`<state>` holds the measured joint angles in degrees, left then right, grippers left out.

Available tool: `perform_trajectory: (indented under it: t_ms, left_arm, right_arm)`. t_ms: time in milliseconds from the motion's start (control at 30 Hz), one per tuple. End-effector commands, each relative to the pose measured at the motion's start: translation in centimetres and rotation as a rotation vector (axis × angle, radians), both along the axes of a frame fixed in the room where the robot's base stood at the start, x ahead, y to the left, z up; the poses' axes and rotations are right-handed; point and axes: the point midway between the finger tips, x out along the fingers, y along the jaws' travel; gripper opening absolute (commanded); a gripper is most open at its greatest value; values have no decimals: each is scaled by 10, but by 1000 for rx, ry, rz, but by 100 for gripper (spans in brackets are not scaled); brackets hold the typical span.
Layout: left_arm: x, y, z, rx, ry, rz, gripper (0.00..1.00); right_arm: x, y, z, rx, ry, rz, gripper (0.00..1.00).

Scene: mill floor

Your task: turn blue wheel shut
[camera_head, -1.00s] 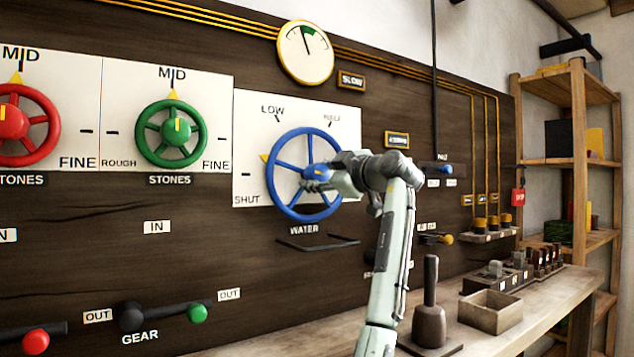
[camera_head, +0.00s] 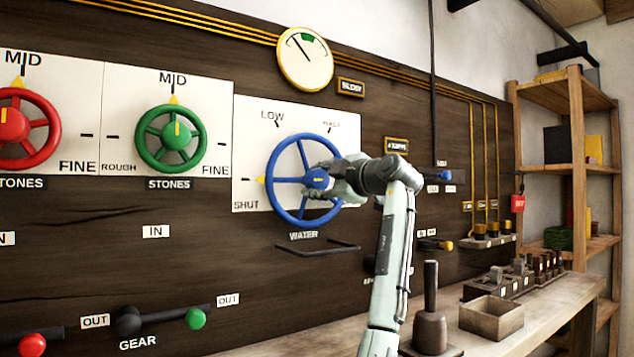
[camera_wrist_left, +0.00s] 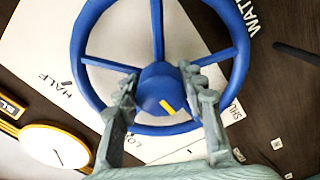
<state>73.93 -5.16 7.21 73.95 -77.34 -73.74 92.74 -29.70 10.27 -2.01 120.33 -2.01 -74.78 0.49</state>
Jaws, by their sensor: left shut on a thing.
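The blue wheel (camera_head: 273,203), labelled WATER, is mounted on a white plate (camera_head: 345,117) marked LOW, HALF and SHUT. Its yellow pointer (camera_head: 260,180) is at the left rim, level with the dash by SHUT. My left gripper (camera_head: 319,183) is at the wheel's centre, coming from the right. In the left wrist view its two fingers sit on either side of the blue hub (camera_wrist_left: 157,95), which carries a yellow stripe, and they are shut on it. The wheel's right part is partly hidden by the gripper. My right gripper is in neither view.
A round gauge (camera_head: 304,58) hangs above the wheel, its needle tilted left. Green (camera_head: 170,159) and red (camera_head: 52,125) wheels are to the left. A bench (camera_head: 545,312) with an open box (camera_head: 490,318) and a pestle-like tool (camera_head: 431,305) is at lower right.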

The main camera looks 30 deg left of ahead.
Motion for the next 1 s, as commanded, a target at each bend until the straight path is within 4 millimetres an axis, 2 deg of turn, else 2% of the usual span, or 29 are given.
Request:
perform_trajectory:
  t_ms: [100, 133, 300, 667, 767, 1000]
  left_arm:
    - [0, 0, -1, -4, -1, 0, 11]
    - [0, 0, -1, -4, -1, 0, 43]
    - [0, 0, -1, -2, 0, 0, 61]
    - [-2, -6, 0, -1, 0, -2, 61]
    - [-6, -20, 0, 0, -1, -4, 61]
    - [-26, -67, 0, -2, 0, -3, 61]
  right_arm:
    - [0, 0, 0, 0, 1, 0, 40]
    - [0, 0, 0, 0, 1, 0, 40]
    - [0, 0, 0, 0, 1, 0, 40]
    - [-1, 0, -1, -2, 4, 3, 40]
    - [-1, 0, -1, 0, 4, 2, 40]
    - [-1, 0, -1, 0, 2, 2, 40]
